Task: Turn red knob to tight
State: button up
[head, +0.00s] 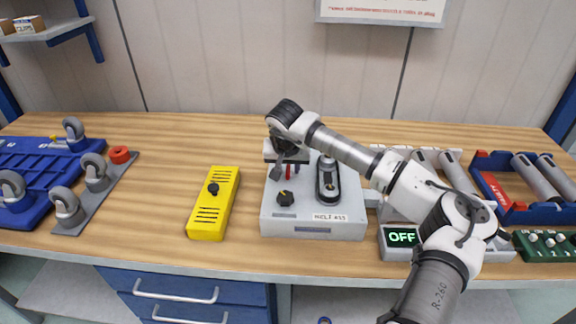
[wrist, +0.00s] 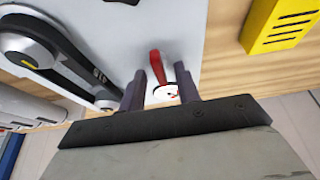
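The red knob (head: 288,171) is a slim red lever on top of the grey box (head: 313,229). In the wrist view the red knob (wrist: 156,67) stands over a round white dial (wrist: 166,92) with a small red mark. My gripper (head: 288,168) is over the back left of the box, pointing down. In the wrist view its two dark fingers (wrist: 160,85) are apart, one on each side of the knob's base, with gaps visible between them and the red lever. The gripper is open and holds nothing. The dial is partly hidden, and any tight marking cannot be read.
A black knob (head: 285,198) and a belt on two pulleys (head: 327,180) share the box top, close to my gripper. A yellow box (head: 213,205) stands left. A display reading OFF (head: 402,237) is at right. Bare table lies between the yellow and grey boxes.

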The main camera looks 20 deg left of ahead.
grip_shut()
jog(key=shift+f+m+b, duration=0.1)
jog(key=shift+m+b, duration=0.2)
jog(key=shift+b, duration=0.2)
jog(key=m+h+b, duration=0.1)
jog(key=m+b, duration=0.1)
jog(key=b, duration=0.1)
jog(key=shift+a+f+m, duration=0.1)
jog(key=shift+a+m, duration=0.05)
jog(key=shift+m, duration=0.15)
jog(key=m+h+b, duration=0.1)
jog(key=m, duration=0.1)
jog(key=m+h+b, duration=0.1)
jog(key=m, duration=0.1)
jog(key=shift+a+r+m+b, duration=0.1)
jog(key=shift+r+m+b, duration=0.1)
jog(key=shift+m+b, duration=0.15)
jog(key=m, duration=0.2)
jog(key=m+g+h, duration=0.1)
jog(key=m, duration=0.1)
jog(key=shift+w+a+r+m+h, duration=0.1)
jog(key=shift+m+h, duration=0.15)
jog(key=shift+h, duration=0.05)
jog(key=m+g+p, duration=0.1)
jog(key=m, duration=0.1)
jog(key=m+g+p, duration=0.1)
jog(key=m, duration=0.2)
jog(key=shift+w+h, duration=0.1)
jog(key=shift+h, duration=0.3)
jog(key=shift+m, duration=0.4)
